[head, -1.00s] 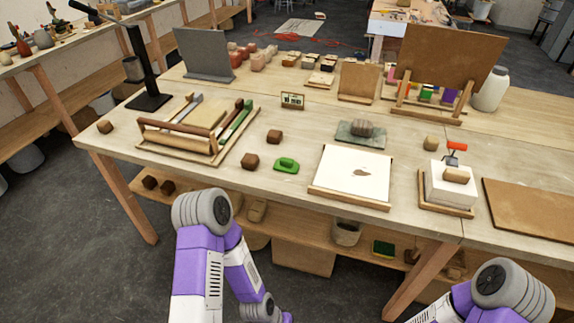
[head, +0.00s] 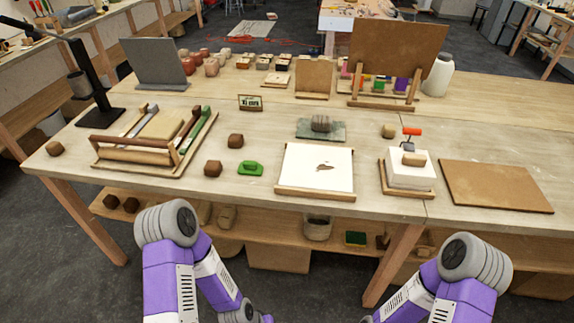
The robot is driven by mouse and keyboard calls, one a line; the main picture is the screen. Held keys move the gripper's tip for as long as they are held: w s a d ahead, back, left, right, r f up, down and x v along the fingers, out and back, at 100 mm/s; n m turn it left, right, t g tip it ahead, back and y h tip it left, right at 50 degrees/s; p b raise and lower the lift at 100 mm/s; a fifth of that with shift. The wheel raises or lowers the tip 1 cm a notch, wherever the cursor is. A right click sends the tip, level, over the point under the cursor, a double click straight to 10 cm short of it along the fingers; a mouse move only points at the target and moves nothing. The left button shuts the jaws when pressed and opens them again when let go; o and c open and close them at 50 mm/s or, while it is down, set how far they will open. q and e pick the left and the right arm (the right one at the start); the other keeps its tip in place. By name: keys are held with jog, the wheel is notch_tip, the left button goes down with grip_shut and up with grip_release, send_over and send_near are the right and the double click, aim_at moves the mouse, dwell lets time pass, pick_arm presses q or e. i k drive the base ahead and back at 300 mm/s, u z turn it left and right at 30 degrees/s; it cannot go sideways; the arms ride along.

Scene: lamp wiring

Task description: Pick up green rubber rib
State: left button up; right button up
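The green rubber rib (head: 250,168) lies flat on the wooden table near its front edge, in the head view. It is a small, bright green piece with a darker gap in its middle. A brown block (head: 213,168) sits just to its left, and a white board (head: 315,170) in a wooden frame is to its right. Nothing covers the rib. My two arms show at the bottom of the view, below the table edge, but neither gripper can be seen.
A wooden tool tray (head: 150,166) stands left of the rib, and another brown block (head: 235,141) lies behind it. A white block (head: 410,173) on a wooden base and a brown board (head: 495,186) are farther right. A lower shelf (head: 270,228) runs under the table.

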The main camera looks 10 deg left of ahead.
aim_at(249, 167)
jog(key=u, duration=2.1)
jog(key=i, duration=1.05)
jog(key=z, duration=1)
